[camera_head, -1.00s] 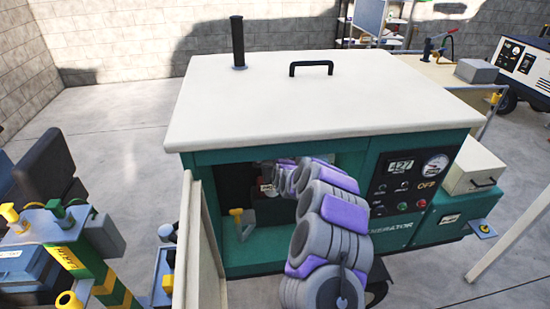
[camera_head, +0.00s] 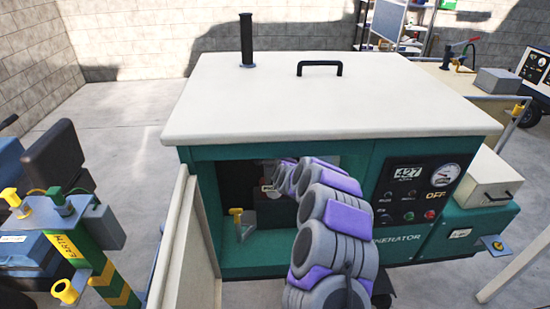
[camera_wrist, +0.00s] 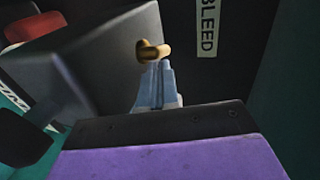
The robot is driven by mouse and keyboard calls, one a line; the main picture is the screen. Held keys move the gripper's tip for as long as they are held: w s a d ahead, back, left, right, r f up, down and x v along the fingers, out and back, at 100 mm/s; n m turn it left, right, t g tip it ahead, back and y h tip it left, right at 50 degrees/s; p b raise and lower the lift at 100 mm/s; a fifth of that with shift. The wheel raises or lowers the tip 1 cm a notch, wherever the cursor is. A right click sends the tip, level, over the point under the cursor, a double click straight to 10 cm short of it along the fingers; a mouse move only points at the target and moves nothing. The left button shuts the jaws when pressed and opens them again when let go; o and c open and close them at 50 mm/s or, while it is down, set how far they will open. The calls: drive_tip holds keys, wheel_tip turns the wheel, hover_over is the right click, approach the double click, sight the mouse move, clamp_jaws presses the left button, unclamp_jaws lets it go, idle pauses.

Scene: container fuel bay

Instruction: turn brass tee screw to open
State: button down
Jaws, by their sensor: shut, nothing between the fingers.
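The brass tee screw (camera_wrist: 150,51) shows in the wrist view, a small brass piece with a crossbar, against a dark grey block. My gripper (camera_wrist: 157,68) is shut, with its pale blue-grey fingertips right below the tee screw. They overlap its lower edge in the picture; I cannot tell if they touch. Nothing shows between the fingers. A white label (camera_wrist: 208,27) reading "BLEED" is to the right of the screw. In the head view my arm reaches into the open bay of the green generator (camera_head: 345,170), and my gripper is not clearly visible there.
A yellow-topped handle (camera_head: 237,213) stands at the bay's left. The open door (camera_head: 185,255) is left of my arm. The control panel (camera_head: 408,205) is on the right. A red-topped part (camera_wrist: 33,27) shows at the wrist view's upper left. A green-yellow post (camera_head: 95,270) stands at left.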

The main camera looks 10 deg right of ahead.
drive_tip(key=shift+s+a+p, duration=0.15)
drive_tip(key=shift+a+p, duration=0.1)
drive_tip(key=shift+p, duration=0.05)
drive_tip(key=shift+s+d+r, duration=0.1)
drive_tip(key=shift+s+d, duration=0.1)
drive_tip(key=shift+d, duration=0.2)
drive_tip(key=shift+s+a+r, duration=0.1)
drive_tip(key=shift+s+a, duration=0.2)
drive_tip(key=shift+s, duration=0.1)
drive_tip(key=d+p+v, duration=0.1)
drive_tip(key=p+v, duration=0.2)
drive_tip(key=v, duration=1.3)
drive_tip(key=shift+a, duration=0.3)
